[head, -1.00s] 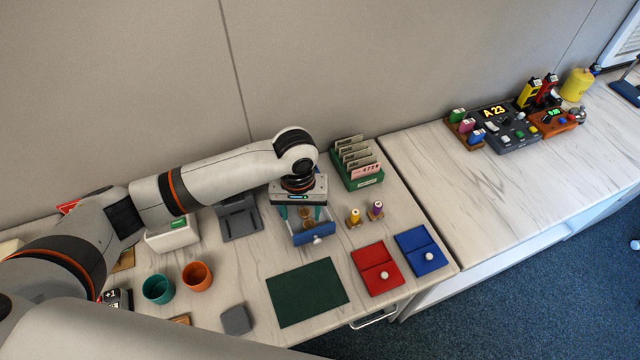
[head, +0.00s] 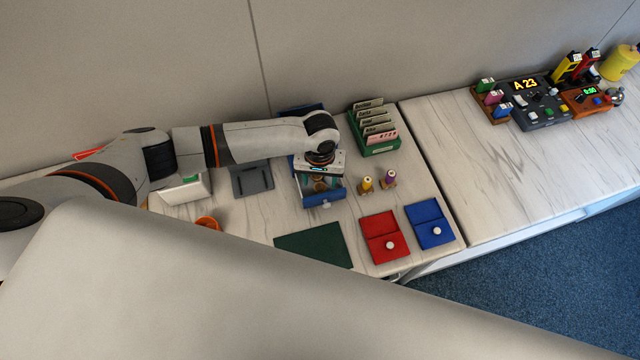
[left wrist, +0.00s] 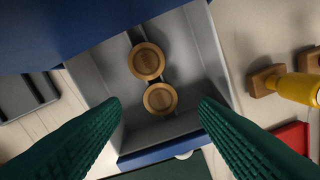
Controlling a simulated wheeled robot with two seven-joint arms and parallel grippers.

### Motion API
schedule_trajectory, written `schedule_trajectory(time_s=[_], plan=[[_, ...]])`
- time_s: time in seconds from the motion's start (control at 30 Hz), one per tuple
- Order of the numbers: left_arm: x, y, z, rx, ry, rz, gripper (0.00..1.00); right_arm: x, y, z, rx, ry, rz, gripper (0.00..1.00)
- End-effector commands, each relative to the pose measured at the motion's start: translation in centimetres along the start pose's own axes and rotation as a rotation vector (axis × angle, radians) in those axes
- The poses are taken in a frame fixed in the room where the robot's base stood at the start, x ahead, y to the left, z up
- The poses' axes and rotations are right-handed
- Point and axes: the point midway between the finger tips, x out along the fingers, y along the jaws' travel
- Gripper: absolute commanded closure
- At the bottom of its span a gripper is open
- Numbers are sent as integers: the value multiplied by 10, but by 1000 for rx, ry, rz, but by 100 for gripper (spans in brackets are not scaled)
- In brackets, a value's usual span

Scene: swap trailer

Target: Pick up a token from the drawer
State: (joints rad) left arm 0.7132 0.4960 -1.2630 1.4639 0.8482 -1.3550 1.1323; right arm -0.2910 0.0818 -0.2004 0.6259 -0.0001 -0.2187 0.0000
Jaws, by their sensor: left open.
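The blue drawer (head: 322,199) is pulled out of its blue cabinet, with a round pale knob on its front. In the left wrist view its grey inside (left wrist: 196,62) holds two round wooden tokens, an upper token (left wrist: 146,61) and a lower token (left wrist: 160,98), side by side and close together. My left gripper (head: 318,182) is over the drawer, pointing down. In the left wrist view its green fingers (left wrist: 160,108) are wide apart, one on each side of the lower token, with nothing between them gripped. My right gripper is not seen.
A yellow peg (head: 366,184) and a purple peg (head: 390,178) stand right of the drawer. A green card rack (head: 378,147) is behind them. A red tray (head: 378,226), a blue tray (head: 424,213) and a dark green mat (head: 318,247) lie in front.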

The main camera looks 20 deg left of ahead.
Motion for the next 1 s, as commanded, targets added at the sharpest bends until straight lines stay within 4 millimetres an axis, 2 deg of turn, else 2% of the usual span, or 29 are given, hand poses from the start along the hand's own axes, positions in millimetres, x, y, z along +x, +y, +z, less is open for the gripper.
schedule_trajectory(time_s=[0.1,0.2,0.4,0.8,1.0], plan=[[15,0,0,0,1,1,44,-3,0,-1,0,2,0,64],[22,0,0,0,0,1,44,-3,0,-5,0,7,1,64],[23,0,0,1,0,0,44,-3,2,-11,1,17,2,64],[26,-1,0,-1,1,-1,44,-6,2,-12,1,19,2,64],[26,0,0,0,0,-1,77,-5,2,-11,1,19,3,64]])
